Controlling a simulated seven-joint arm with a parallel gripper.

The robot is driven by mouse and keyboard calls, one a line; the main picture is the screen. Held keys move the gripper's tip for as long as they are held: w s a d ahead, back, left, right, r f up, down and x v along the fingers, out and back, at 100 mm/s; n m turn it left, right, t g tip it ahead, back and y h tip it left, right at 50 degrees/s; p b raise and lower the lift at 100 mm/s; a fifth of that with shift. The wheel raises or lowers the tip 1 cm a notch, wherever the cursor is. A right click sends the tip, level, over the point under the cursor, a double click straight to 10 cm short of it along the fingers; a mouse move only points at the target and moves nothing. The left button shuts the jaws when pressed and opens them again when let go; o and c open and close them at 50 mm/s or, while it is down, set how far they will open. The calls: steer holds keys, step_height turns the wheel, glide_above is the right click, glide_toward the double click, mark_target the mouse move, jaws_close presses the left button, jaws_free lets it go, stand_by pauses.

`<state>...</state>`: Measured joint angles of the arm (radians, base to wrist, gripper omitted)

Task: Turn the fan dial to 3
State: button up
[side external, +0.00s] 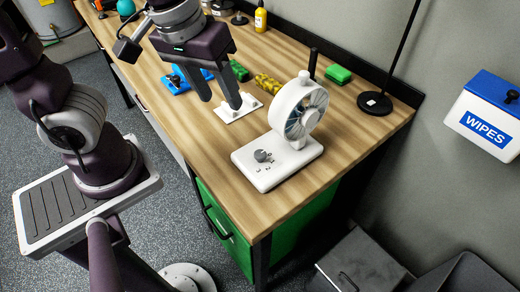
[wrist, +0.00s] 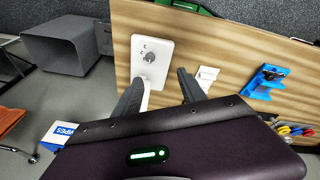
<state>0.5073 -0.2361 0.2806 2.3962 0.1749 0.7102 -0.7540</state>
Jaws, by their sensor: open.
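The white fan (side external: 298,108) stands upright on the wooden table near its right end. Its flat white base (side external: 292,163) carries a round grey dial (side external: 263,156) with small numbers beside it; I cannot tell which number the dial points to. In the wrist view the base (wrist: 141,64) and dial (wrist: 149,57) show beyond the fingers, and the left finger covers part of the fan. My gripper (side external: 220,98) is open and empty above the table, to the left of the fan and apart from the dial. Its fingers (wrist: 162,88) point toward the table in the wrist view.
A white plate (side external: 238,113) lies on the wooden table (side external: 200,140) below my gripper. The table in front of the fan is clear.

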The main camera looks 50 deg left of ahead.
mark_target(260, 154)
steer(key=w+d+f+n+y, duration=0.1)
steer(key=w+f, duration=0.1)
steer(key=f, duration=0.3)
steer(key=w+d+f+n+y, duration=0.1)
steer(key=w+f, duration=0.1)
steer(key=f, duration=0.4)
steer(key=w+d+f+n+y, duration=0.1)
steer(key=w+f+n, duration=0.1)
steer(key=f, duration=0.4)
steer(key=shift+w+d, duration=0.2)
steer(key=shift+d, duration=0.05)
jaws_close()
